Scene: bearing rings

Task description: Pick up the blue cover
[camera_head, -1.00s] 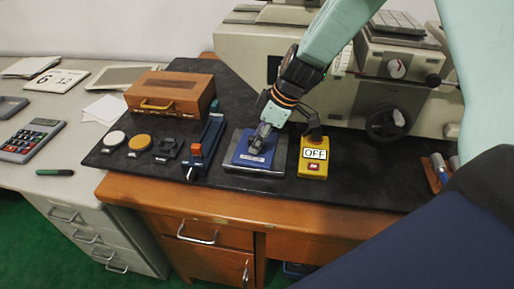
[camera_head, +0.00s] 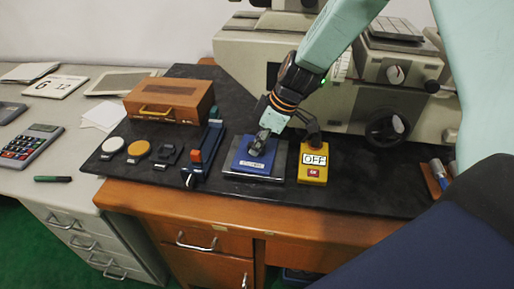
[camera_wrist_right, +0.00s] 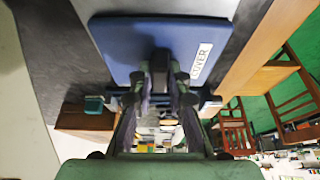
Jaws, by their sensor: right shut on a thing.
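The blue cover (camera_head: 250,161) is a flat blue plate with a white label. It is over a dark grey flat base (camera_head: 280,166) on the black mat. My right gripper (camera_head: 259,143) comes down on it from above and is shut on its raised middle part. In the right wrist view the cover (camera_wrist_right: 125,38) fills the top, its label reading COVER, with the fingers of my right gripper (camera_wrist_right: 162,88) closed at a dark knob on it. I cannot tell whether a gap separates cover and base. My left gripper is not in view.
A yellow box marked OFF (camera_head: 313,160) stands close right of the cover. A blue lever device with a red handle (camera_head: 203,155) stands to the left, near a wooden box (camera_head: 169,99). A large beige machine (camera_head: 345,105) is behind. The desk's front edge is near.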

